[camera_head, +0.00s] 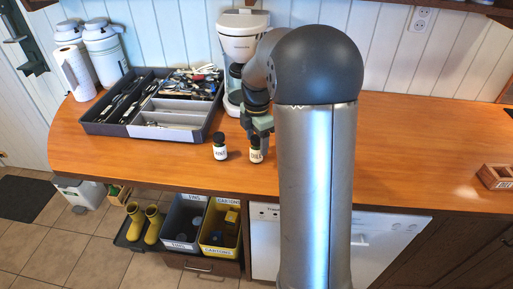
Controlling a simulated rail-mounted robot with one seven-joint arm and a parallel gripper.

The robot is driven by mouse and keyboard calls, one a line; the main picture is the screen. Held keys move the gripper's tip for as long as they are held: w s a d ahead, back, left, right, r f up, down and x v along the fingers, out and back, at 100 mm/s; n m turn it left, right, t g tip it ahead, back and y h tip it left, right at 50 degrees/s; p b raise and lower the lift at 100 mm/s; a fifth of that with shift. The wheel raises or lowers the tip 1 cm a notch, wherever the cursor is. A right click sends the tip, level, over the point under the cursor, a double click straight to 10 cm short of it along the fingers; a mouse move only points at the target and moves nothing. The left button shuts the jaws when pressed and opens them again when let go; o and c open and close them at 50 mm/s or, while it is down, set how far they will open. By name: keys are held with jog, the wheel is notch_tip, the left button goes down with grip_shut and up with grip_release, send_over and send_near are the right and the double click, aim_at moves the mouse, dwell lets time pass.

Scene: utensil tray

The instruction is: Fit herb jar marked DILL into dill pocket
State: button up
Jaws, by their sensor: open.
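Two small dark-capped jars with pale labels stand upright near the front edge of the wooden counter. The left jar (219,147) stands apart from my gripper. The right jar (256,155) is directly below my gripper (257,136), with its cap at the fingertips. The jaws are open around or just above that cap; I cannot tell which. The label lettering is too small to read surely, so I cannot tell which jar is DILL. A small wooden rack (497,178) with a pale label sits at the far right edge, partly cut off; its pockets are not clear.
A grey utensil tray (108,129) fills the back left of the counter (420,140). A white coffee maker (241,40) stands behind my gripper. My arm hides the middle; the counter to its right is largely clear. Bins (219,262) stand below the front edge.

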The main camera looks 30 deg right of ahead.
jog(key=shift+f, duration=0.25)
jog(key=c, duration=1.1)
jog(key=shift+r, duration=0.15)
